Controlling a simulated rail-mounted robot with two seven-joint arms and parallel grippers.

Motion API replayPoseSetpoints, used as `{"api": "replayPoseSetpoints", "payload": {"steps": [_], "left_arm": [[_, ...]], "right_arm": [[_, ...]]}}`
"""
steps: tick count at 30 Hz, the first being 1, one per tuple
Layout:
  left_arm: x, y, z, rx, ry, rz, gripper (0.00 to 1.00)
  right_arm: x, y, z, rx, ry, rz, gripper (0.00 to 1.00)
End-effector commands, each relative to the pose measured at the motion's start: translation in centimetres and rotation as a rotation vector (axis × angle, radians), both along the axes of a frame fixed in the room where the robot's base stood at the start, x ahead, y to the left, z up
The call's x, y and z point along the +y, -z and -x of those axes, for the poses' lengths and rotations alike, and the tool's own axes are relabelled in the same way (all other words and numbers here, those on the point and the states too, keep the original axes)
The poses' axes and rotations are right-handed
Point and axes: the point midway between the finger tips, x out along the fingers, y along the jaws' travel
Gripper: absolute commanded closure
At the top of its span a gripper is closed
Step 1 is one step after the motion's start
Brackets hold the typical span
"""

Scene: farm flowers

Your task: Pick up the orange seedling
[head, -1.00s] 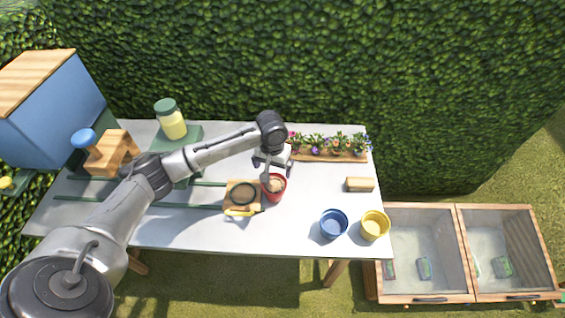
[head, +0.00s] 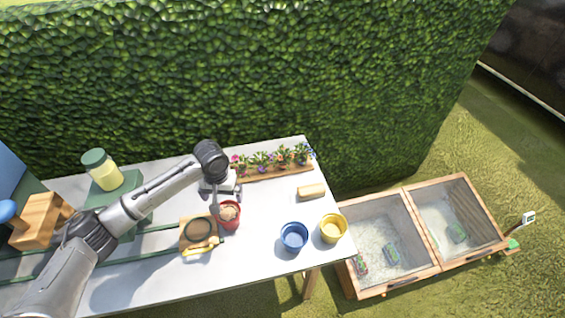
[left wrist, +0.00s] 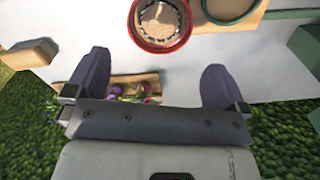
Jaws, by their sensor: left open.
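A row of small flowering seedlings (head: 272,160) stands in a narrow wooden tray (head: 275,174) at the back right of the table. Red, purple and blue blooms show; I cannot clearly single out the orange seedling. My left gripper (head: 222,192) is open and empty, above the table between the red pot (head: 230,222) and the tray's left end. In the left wrist view my open fingers (left wrist: 155,75) frame part of the tray (left wrist: 150,80) with purple flowers (left wrist: 134,90); the seedlings there are partly hidden by the gripper body. My right gripper is not in view.
The red pot holds soil. A wooden board with a dark ring (head: 198,229) lies beside it. A blue pot (head: 294,236), a yellow pot (head: 333,228) and a wooden block (head: 312,192) stand on the right. A hedge (head: 260,70) rises behind. Cold frames (head: 388,255) stand right of the table.

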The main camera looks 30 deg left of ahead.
Motion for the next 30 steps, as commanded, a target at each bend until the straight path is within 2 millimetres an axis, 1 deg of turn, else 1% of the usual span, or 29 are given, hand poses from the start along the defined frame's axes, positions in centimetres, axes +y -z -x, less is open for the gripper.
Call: {"api": "replayPoseSetpoints", "payload": {"steps": [12,26,30], "left_arm": [[0.0,0.0,0.0,0.0,0.0,0.0,0.01],[0.0,-0.01,0.0,0.0,0.0,0.0,0.45],[0.0,0.0,0.0,0.0,0.0,0.0,0.45]], "right_arm": [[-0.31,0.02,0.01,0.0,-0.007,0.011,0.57],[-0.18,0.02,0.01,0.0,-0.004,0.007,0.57],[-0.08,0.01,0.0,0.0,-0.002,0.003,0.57]]}}
